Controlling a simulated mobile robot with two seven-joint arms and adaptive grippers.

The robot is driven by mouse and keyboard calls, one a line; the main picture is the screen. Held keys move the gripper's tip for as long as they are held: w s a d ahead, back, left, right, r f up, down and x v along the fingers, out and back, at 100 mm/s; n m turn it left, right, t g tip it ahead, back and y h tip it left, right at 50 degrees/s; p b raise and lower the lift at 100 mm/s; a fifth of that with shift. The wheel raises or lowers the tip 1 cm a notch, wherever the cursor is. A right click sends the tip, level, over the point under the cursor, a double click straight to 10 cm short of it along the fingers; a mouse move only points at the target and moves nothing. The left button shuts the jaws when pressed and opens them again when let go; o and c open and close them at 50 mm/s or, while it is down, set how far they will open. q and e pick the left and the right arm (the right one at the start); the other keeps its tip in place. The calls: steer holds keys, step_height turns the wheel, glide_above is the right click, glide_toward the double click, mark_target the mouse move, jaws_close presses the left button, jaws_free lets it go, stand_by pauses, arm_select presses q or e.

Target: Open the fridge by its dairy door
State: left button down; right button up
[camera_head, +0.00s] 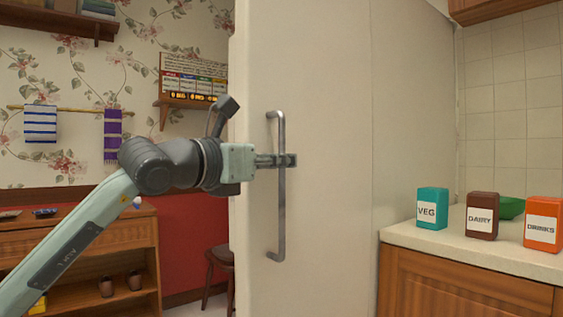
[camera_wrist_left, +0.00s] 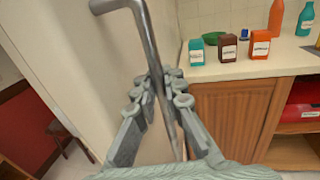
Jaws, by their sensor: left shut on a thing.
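The fridge (camera_head: 336,60) shows as a tall, plain off-white front with a faint vertical seam. A long grey vertical bar handle (camera_head: 281,220) is fixed to the part left of the seam. No label shows on that part. My left gripper (camera_head: 290,161) reaches in from the left and is shut on the handle, above its middle. The left wrist view shows the handle (camera_wrist_left: 147,45) passing between the two fingers (camera_wrist_left: 160,93). I cannot tell whether the door stands ajar. My right gripper is not in view.
A counter (camera_head: 480,255) at the right bears a teal VEG box (camera_head: 432,208), a brown DAIRY box (camera_head: 482,216), an orange DRINKS box (camera_head: 542,224) and a green bowl (camera_head: 510,207). A stool (camera_head: 220,262) and a wooden shelf unit (camera_head: 100,240) stand at the left. A colour-coded chart (camera_head: 194,80) is on the wall.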

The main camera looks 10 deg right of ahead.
arm_select(q)
steer(key=shift+f, duration=0.2)
steer(key=c, duration=1.9)
jaws_free()
steer(key=shift+a+r, duration=0.1)
steer(key=shift+a, duration=0.05)
steer(key=shift+o, duration=0.2)
steer(key=v, duration=1.2)
steer(key=shift+r, duration=0.1)
